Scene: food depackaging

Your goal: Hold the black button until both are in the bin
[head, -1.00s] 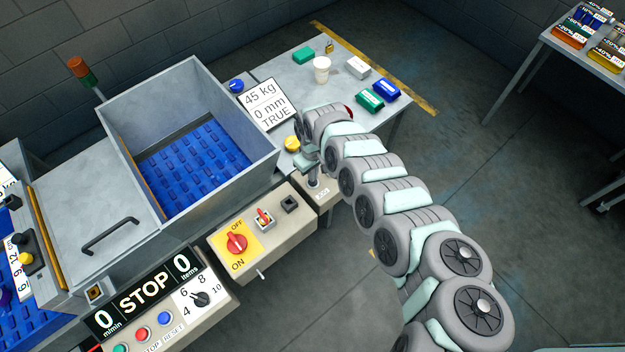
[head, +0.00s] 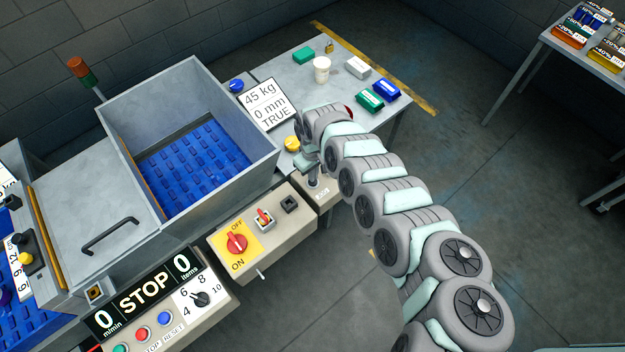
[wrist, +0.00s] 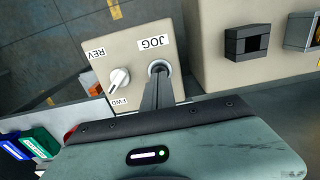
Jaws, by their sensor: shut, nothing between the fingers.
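My gripper (head: 314,182) is shut and points down at the small beige control box (head: 327,195). In the wrist view, its fingertips (wrist: 158,74) are at the round button with a pale ring beside the word JOG. They hide most of that button, so I cannot see its colour or whether it is pressed. A white selector knob marked REV and FWD (wrist: 119,79) sits beside it. A grey open-topped bin (head: 120,113) with a blue ribbed belt (head: 195,155) at its bottom stands to the left; I see no packs on the visible belt.
A beige panel with a red OFF/ON switch (head: 236,243) adjoins the box. The display (head: 145,298) reads STOP, 0 m/min and 0 items. A yellow button (head: 292,144) is close behind my gripper. The back table holds a white cup (head: 321,70) and several packs (head: 385,90).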

